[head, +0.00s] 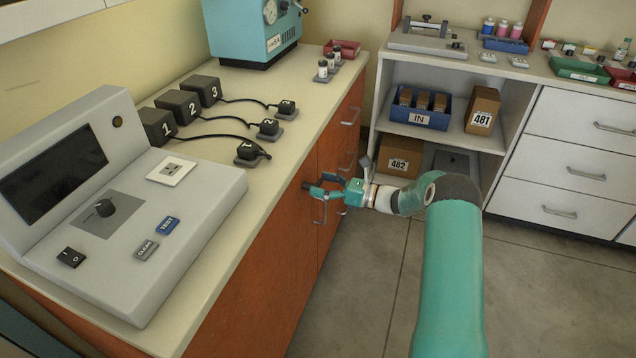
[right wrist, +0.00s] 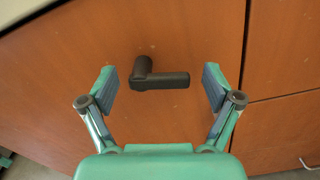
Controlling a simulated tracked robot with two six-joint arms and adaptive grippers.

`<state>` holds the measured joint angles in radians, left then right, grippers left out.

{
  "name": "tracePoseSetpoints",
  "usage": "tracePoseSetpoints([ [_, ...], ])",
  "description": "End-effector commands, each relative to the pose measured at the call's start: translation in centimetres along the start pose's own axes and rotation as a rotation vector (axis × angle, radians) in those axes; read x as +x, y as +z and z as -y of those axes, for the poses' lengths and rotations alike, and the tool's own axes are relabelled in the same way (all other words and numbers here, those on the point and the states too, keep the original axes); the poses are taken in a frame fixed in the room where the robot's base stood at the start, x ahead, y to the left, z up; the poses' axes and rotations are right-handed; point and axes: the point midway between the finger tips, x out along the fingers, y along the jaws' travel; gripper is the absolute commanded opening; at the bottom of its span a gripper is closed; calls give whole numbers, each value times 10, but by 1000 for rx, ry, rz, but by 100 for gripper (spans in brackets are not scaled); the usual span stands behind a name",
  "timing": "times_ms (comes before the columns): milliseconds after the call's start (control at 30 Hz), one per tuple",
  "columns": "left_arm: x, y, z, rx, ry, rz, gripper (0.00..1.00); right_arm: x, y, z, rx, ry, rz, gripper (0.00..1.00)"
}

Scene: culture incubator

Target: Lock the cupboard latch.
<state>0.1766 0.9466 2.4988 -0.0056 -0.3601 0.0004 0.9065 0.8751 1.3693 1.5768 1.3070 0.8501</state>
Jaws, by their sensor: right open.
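The cupboard latch (right wrist: 158,76) is a dark, L-shaped lever on the orange-brown cupboard door (right wrist: 60,65). In the right wrist view its thick pivot end is at the left, and its arm points right, roughly level. My right gripper (right wrist: 160,88) is open, with one finger on each side of the latch and visible gaps between. Nothing is held. In the head view my right gripper (head: 320,186) is at the front of the orange cupboard (head: 265,265), below the counter edge; the latch is mostly hidden there. My left gripper is out of view.
Above the cupboard, the counter (head: 225,225) carries a grey console (head: 120,215) and several black numbered blocks. A door seam (right wrist: 246,50) runs just right of the latch. White shelving (head: 510,125) with boxes stands behind my right arm. The floor (head: 385,265) beside the cupboard is clear.

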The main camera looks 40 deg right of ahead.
Motion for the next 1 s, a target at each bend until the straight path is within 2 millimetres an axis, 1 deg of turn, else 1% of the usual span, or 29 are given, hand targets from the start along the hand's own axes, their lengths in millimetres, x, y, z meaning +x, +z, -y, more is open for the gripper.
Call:
tracePoseSetpoints([
  [33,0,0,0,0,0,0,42,5,0,0,0,2,1,90],
  [133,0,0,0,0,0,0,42,9,0,0,0,0,1,90],
  [400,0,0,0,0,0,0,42,10,0,0,0,0,1,90],
  [433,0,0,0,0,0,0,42,10,0,0,0,0,1,88],
  [667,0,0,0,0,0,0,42,10,0,0,-1,0,1,50],
  [700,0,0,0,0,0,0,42,10,0,0,-1,0,0,43],
  [800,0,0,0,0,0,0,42,10,0,0,-1,-1,1,29],
  [867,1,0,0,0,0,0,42,10,0,0,-7,-1,1,29],
  [1000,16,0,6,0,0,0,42,10,-2,1,-103,-1,1,29],
])
